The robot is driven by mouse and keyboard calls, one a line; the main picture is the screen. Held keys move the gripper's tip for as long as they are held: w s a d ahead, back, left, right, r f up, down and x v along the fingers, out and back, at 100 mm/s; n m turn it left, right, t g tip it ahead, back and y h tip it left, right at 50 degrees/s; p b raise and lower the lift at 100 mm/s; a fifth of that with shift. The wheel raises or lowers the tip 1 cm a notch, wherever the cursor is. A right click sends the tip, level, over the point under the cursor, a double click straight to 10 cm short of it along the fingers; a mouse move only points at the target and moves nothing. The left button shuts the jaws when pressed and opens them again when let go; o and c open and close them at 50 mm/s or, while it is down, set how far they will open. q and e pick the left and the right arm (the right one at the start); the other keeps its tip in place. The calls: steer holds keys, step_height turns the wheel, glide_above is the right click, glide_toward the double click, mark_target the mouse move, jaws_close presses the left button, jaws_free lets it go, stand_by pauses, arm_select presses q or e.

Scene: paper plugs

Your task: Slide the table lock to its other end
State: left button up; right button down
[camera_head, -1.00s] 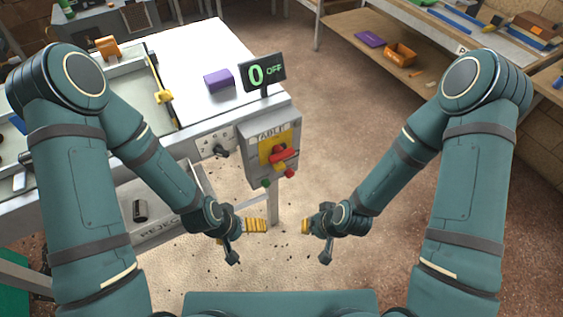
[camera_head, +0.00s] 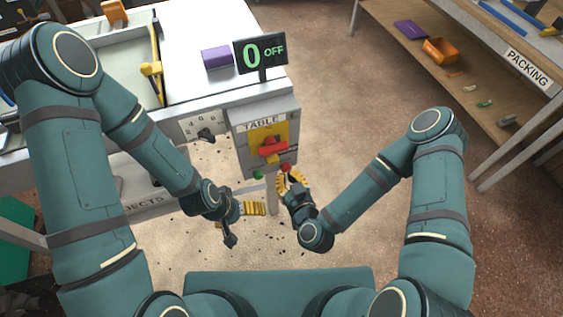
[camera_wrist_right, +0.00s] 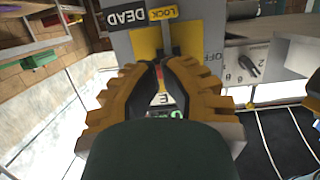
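The grey box (camera_head: 240,135) marked TABLE has a yellow plate (camera_head: 257,133) and a red handle (camera_head: 274,148) on its front. A small yellow piece sits just under the handle. In the right wrist view a yellow tab reading LOCK (camera_wrist_right: 158,13) lies beside a dark DEAD label (camera_wrist_right: 126,18), past my fingertips. My right gripper (camera_head: 289,183) is just below the box, by its red button (camera_head: 286,169).
A display (camera_head: 260,54) reading 0 OFF stands above the box. A dial (camera_head: 205,134) is to its left. A purple block (camera_head: 216,57) lies on the white table. A packing bench (camera_head: 525,65) stands at right, with open floor between.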

mark_target(277, 162)
arm_select(q)
steer(key=shift+w+a+f+b, duration=0.1)
steer(key=shift+w+f+b, duration=0.05)
steer(key=shift+f+b, duration=0.6)
arm_select(e)
steer(key=x, duration=0.9)
steer(key=shift+w+a, duration=0.1)
steer(key=shift+w, duration=0.15)
steer(key=shift+f, duration=0.1)
steer(key=shift+f+b, duration=0.9)
steer(key=shift+f, duration=0.65)
arm_select(q)
steer(key=shift+w+f, duration=0.15)
steer(key=shift+f, duration=0.7)
